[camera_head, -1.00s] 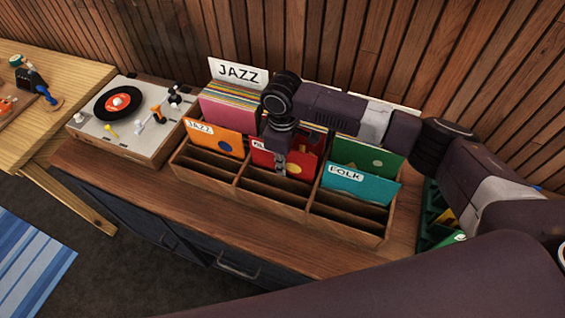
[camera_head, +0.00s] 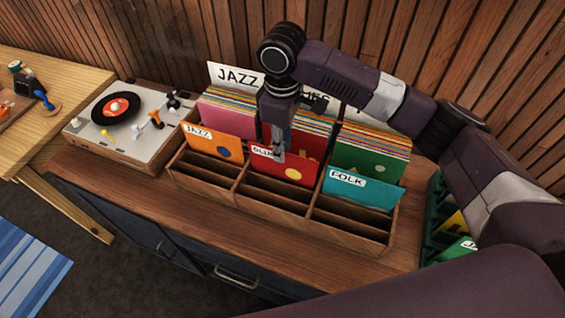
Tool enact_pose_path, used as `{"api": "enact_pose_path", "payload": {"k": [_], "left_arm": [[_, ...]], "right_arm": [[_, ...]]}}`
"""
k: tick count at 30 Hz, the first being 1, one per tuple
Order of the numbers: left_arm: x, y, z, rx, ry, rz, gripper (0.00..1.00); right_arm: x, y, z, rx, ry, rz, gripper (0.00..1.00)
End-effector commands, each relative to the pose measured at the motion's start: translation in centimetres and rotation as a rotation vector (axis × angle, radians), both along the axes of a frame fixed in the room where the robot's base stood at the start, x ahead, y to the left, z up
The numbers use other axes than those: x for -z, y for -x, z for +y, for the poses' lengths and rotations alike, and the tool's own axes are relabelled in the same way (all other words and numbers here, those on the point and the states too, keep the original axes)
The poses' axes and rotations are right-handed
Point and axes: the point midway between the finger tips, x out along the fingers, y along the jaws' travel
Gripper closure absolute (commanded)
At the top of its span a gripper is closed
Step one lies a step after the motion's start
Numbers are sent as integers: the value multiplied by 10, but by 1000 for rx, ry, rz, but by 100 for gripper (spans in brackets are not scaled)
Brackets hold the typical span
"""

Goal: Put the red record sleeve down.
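A red record sleeve (camera_head: 273,174) with a white label and a yellow dot stands, leaning, in the middle column of the wooden record rack (camera_head: 345,235). My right gripper (camera_head: 278,154) reaches down from above, with its fingertips at the sleeve's top edge by the label, covering part of it. The fingers look close together, but I cannot tell whether they grip the sleeve or are just apart from it. More red sleeves (camera_head: 312,147) stand behind it. My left gripper is not in view.
An orange jazz sleeve (camera_head: 205,147) stands to the left and a teal folk sleeve (camera_head: 375,192) to the right. Front slots of the rack are empty. A turntable (camera_head: 125,143) is at left; a green crate (camera_head: 432,225) is at right. The front strip of the cabinet top is clear.

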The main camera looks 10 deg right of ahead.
Motion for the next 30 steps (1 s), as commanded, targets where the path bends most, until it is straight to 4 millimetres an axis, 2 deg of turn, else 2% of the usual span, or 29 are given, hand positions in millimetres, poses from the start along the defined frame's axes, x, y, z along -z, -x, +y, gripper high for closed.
{"api": "enact_pose_path", "payload": {"k": [3,9,30], "left_arm": [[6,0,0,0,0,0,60],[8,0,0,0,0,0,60],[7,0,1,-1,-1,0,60]], "right_arm": [[-17,-1,1,-1,-2,-3,78],[-32,0,1,0,-1,-1,78],[-32,0,0,0,0,0,78]]}}
